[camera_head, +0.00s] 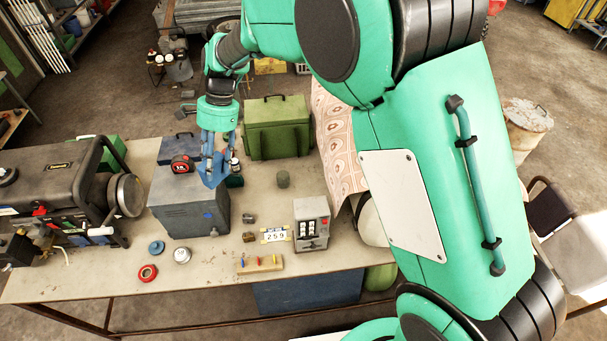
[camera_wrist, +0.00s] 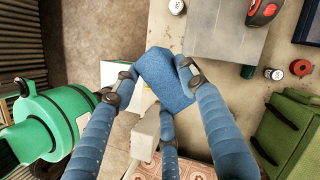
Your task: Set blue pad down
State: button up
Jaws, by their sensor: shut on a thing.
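The blue pad (camera_wrist: 165,80) is a textured, angular blue piece. My gripper (camera_wrist: 157,76) is shut on it, with blue segmented fingers pressing on its two sides in the wrist view; a third finger shows below it. In the head view the pad (camera_head: 214,174) hangs below my gripper (camera_head: 214,157), tilted, over or beside the right edge of a grey metal box (camera_head: 190,216). In the wrist view the pad appears beside that box's top (camera_wrist: 228,28). I cannot tell its exact height or whether it touches anything. My fingers hide part of it.
A red tape measure (camera_head: 182,164) lies on the grey box. A green case (camera_head: 277,128) stands behind right, and a generator (camera_head: 60,195) at left. A switch box (camera_head: 312,222), number card (camera_head: 275,235) and small caps share the workbench (camera_head: 215,272). Its front has free room.

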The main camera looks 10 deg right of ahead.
jog(key=w+d+n+t+h+b, duration=0.3)
jog(key=w+d+n+t+h, duration=0.35)
jog(key=w+d+n, duration=2.55)
jog(key=s+a+f+n, duration=0.1)
jog(key=s+a+f, duration=0.1)
jog(key=f, duration=1)
jog(key=s+a+f+n, duration=0.2)
jog(key=f, duration=1)
jog(key=shift+f+n, duration=0.15)
jog(key=shift+n, duration=0.15)
notch_tip(320, 180, down, 6)
jog(key=shift+f, duration=0.15)
jog(key=shift+f+b, duration=0.3)
jog(key=shift+f, duration=1.55)
